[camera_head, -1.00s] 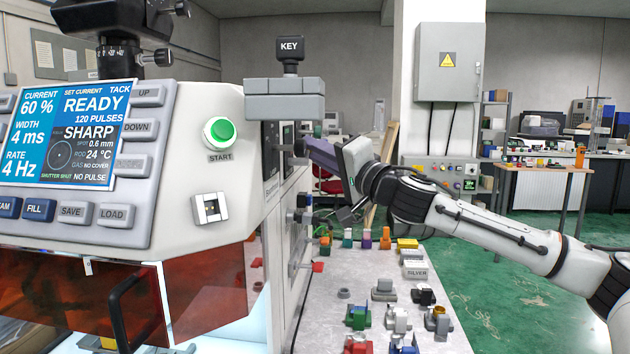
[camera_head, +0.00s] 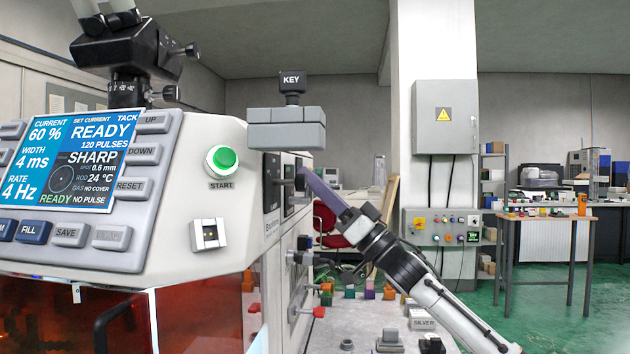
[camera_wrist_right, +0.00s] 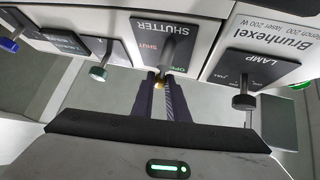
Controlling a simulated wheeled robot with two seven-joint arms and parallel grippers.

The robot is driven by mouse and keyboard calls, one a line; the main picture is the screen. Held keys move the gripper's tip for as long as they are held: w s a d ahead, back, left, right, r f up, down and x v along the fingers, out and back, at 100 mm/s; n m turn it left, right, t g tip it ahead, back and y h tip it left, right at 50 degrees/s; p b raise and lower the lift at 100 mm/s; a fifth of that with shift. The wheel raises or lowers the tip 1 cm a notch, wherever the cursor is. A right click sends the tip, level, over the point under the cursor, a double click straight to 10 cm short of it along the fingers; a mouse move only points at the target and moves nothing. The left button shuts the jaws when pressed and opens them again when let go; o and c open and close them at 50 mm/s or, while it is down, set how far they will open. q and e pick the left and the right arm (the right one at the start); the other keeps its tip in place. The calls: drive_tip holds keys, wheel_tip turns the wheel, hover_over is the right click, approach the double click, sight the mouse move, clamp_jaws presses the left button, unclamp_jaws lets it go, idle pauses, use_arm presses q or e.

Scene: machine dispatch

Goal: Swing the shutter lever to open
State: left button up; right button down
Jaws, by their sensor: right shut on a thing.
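The shutter plate (camera_wrist_right: 143,38) is dark, lettered SHUTTER, with red SHUT and partly hidden green OPEN markings; it appears upside down in the right wrist view. The grey shutter lever (camera_wrist_right: 171,48) lies across it, its end towards the OPEN marking. My right gripper (camera_wrist_right: 162,82) is shut on the lever's end, with a brass-coloured bit showing between the fingers. In the head view my right gripper (camera_head: 303,178) reaches the machine's side panel from the right, and its fingers partly hide the lever. My left gripper is not in view.
The lamp knob (camera_wrist_right: 244,101) and other knobs flank the shutter plate. The key switch box (camera_head: 286,128) juts out above my right gripper. The machine screen (camera_head: 70,158) shows READY in large letters and a smaller green READY. Coloured parts lie on the bench below.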

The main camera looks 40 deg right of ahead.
use_arm(q)
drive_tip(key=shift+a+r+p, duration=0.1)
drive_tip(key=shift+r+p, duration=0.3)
drive_tip(key=shift+p, duration=0.15)
use_arm(e)
drive_tip(key=n+y, duration=0.2)
drive_tip(key=n, duration=0.1)
drive_tip(key=n+g+y, duration=0.1)
drive_tip(key=shift+s+a, duration=0.15)
drive_tip(key=shift+a, duration=0.1)
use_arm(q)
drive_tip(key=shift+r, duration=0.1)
use_arm(e)
drive_tip(key=shift+n+y, duration=0.4)
drive_tip(key=shift+y, duration=0.1)
drive_tip(key=c, duration=1.7)
unclamp_jaws()
drive_tip(key=shift+a, duration=0.1)
drive_tip(key=shift+c, duration=0.2)
use_arm(q)
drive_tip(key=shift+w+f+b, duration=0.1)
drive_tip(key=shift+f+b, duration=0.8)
drive_tip(key=shift+b, duration=0.5)
use_arm(e)
drive_tip(key=v, duration=1)
drive_tip(key=shift+s, duration=0.15)
drive_tip(key=shift+f, duration=0.1)
